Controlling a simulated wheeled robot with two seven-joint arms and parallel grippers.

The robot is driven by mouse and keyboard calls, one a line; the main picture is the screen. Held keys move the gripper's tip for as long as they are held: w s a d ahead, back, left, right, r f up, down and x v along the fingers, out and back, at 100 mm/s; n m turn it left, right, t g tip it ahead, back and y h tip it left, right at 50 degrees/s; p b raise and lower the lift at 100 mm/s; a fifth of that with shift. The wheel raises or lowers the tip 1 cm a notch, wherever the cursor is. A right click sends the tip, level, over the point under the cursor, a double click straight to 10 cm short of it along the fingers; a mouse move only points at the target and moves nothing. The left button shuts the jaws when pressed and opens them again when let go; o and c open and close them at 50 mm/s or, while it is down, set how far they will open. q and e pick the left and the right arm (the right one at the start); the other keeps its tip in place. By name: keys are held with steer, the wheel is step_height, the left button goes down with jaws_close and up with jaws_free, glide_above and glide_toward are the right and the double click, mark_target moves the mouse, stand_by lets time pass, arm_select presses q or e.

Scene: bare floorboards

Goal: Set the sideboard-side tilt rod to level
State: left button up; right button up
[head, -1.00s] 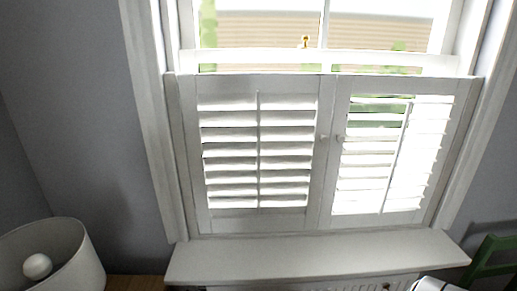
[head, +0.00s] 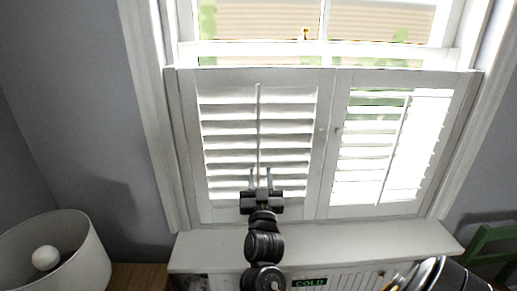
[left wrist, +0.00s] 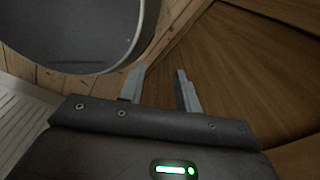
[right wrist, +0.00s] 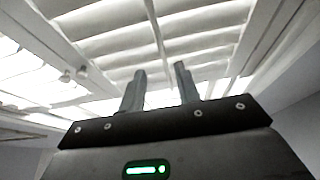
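The left shutter panel (head: 188,150), on the side of the wooden top with the lamp, has a thin white vertical tilt rod (head: 259,125) over its slats. The slats look tilted, with little showing through. My right gripper (head: 260,178) is at the rod's lower part, its fingers pointing up, one on either side of the rod. In the right wrist view the rod (right wrist: 154,25) runs between the open fingers (right wrist: 160,75); contact cannot be told. My left gripper (left wrist: 158,78) is open and empty, away from the shutters.
The right shutter panel (head: 336,150) has its own slanted tilt rod (head: 394,150). The windowsill (head: 380,240) juts out below, above a radiator with a COLD display (head: 310,283). A lamp (head: 85,245) stands at bottom left on a wooden top (head: 140,277). A green chair (head: 487,238) is at right.

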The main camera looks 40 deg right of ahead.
mark_target(258, 145)
steer(key=p+x, duration=0.3)
steer(key=x, duration=0.5)
steer(key=shift+w+d+r+p, duration=0.2)
steer(key=shift+w+d+p, duration=0.05)
steer(key=shift+p, duration=0.05)
steer(key=shift+w+d+r, duration=0.15)
steer(key=shift+w+d, duration=0.25)
steer(key=shift+w, duration=0.15)
steer(key=shift+c, duration=0.2)
jaws_close()
